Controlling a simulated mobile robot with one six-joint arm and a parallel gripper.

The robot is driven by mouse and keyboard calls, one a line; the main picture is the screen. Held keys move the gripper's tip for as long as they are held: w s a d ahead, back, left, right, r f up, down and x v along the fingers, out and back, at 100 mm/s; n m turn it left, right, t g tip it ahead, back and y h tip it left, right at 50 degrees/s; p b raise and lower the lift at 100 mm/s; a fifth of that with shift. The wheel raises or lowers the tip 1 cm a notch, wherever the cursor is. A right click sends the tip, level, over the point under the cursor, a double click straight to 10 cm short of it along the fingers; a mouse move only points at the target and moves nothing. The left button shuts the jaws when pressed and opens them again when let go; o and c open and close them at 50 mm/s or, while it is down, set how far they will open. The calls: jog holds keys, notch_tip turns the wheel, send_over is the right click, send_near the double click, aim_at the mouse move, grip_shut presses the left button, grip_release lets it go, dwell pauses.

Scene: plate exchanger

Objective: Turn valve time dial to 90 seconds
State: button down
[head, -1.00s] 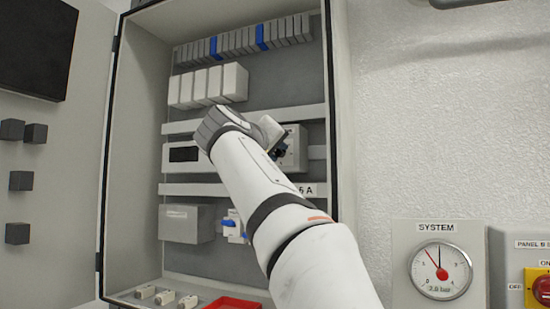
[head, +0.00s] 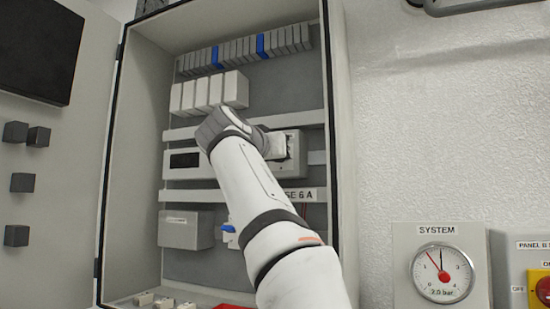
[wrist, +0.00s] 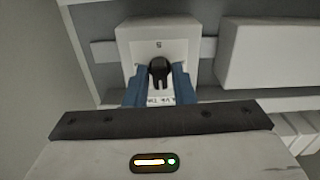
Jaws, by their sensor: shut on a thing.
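The valve time dial is a black knob (wrist: 160,72) on the front of a light box (wrist: 183,40) in the wrist view. A small mark shows above the knob, and a partly covered label shows below it. The pointer's reading is too small to tell. My gripper (wrist: 160,80) has its two blue fingers on either side of the knob and is shut on it. In the head view the dial's box (head: 297,150) shows just right of my wrist, which hides the knob and most of the fingers.
The box is inside an open cabinet (head: 334,150) with rails of modules. White relays (head: 236,88) are above my wrist, and a grey box (head: 184,230) is below left. The cabinet door (head: 60,170) stands open at left. A SYSTEM gauge (head: 441,272) hangs at lower right.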

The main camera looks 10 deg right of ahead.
jog(key=shift+f, duration=0.1)
dwell(0.3)
jog(key=c, duration=1.4)
grip_release()
jog(key=shift+c, duration=0.2)
jog(key=b+v, duration=0.2)
jog(key=v, duration=0.5)
jog(key=shift+s+a, duration=0.25)
